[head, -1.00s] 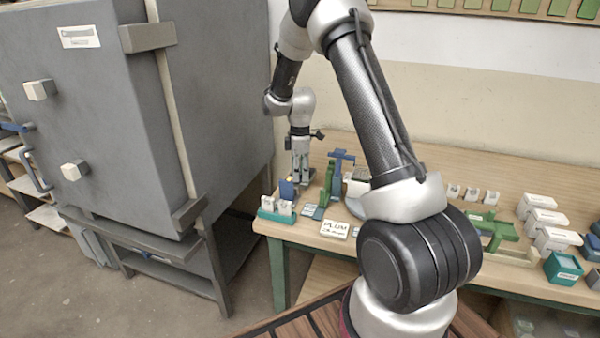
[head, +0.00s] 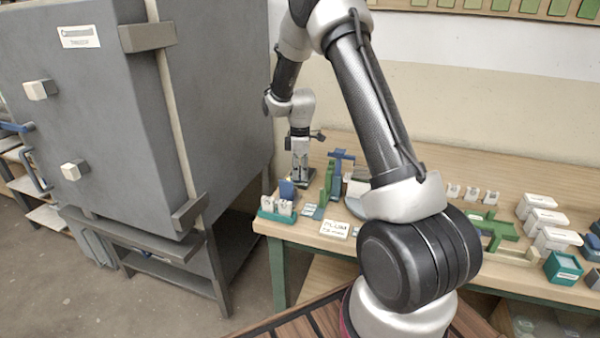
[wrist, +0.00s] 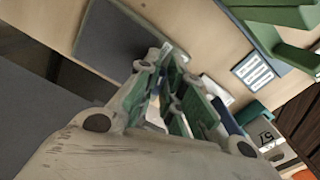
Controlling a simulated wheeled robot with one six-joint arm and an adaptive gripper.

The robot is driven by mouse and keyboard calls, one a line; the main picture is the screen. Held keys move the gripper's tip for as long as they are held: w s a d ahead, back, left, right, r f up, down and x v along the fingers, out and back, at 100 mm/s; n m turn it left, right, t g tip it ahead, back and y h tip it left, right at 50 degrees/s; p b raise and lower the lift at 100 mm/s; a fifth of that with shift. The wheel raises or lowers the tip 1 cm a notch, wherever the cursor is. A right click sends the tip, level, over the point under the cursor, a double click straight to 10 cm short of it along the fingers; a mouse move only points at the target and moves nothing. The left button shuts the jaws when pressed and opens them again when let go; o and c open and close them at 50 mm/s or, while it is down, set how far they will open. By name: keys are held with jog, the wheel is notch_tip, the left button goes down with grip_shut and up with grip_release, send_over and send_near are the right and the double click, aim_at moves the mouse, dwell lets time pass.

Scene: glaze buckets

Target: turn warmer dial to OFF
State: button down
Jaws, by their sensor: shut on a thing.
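My gripper (head: 300,174) points straight down over the back left of the workbench in the head view. In the wrist view, its green-padded fingers (wrist: 166,112) are close together, with a small pale thing (wrist: 154,116) between their tips. The gripper is shut on this thing, which I take to be the warmer dial; the fingers hide most of it. A flat dark grey slab (wrist: 112,46) lies beside the fingers in the wrist view and may be part of the warmer. I cannot read any dial mark or setting.
A large grey kiln (head: 222,90) stands left of the workbench (head: 345,262). Near the gripper are a blue and green stand (head: 336,170), a teal holder with white pieces (head: 275,214) and a PLUM card (head: 335,229). White boxes (head: 540,221) stand at the right.

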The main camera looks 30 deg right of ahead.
jog(key=m, duration=0.4)
jog(key=shift+s+a+m, duration=0.1)
jog(key=shift+s+m, duration=0.05)
jog(key=shift+m, duration=0.25)
jog(key=shift+a+m, duration=0.15)
jog(key=shift+m, duration=1.75)
jog(key=c, duration=1.5)
grip_release()
jog(key=shift+s, duration=0.1)
jog(key=shift+c, duration=0.2)
notch_tip(320, 180, up, 12)
jog(key=shift+m, duration=0.3)
